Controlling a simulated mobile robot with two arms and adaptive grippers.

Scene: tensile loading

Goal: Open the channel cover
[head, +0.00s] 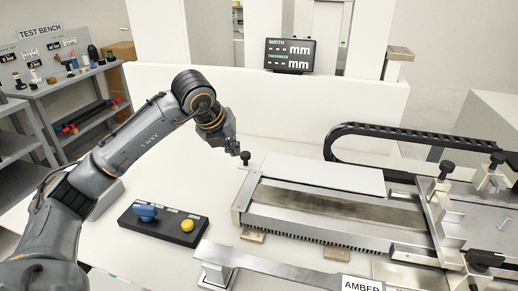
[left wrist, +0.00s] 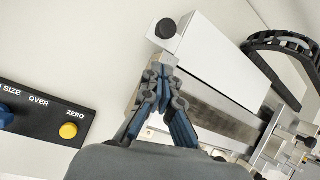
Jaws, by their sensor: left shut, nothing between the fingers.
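The channel cover (head: 322,174) is a flat pale plate along the far side of the metal channel (head: 340,207); the brownish channel floor shows in front of it. A black knob (head: 245,157) stands at its left end. In the left wrist view the cover (left wrist: 215,62) and the knob (left wrist: 166,28) also show. My left gripper (head: 233,147) is shut and empty, just left of the knob in the head view. In the left wrist view its fingertips (left wrist: 163,72) are below the knob in the picture, apart from it. My right gripper is not in view.
A black control box (head: 163,222) with blue and yellow knobs lies left of the channel. A black cable chain (head: 385,130) curves behind the cover. Clamps with black knobs (head: 446,168) stand at right. A metal bar (head: 270,266) lies in front. A display (head: 290,55) stands behind.

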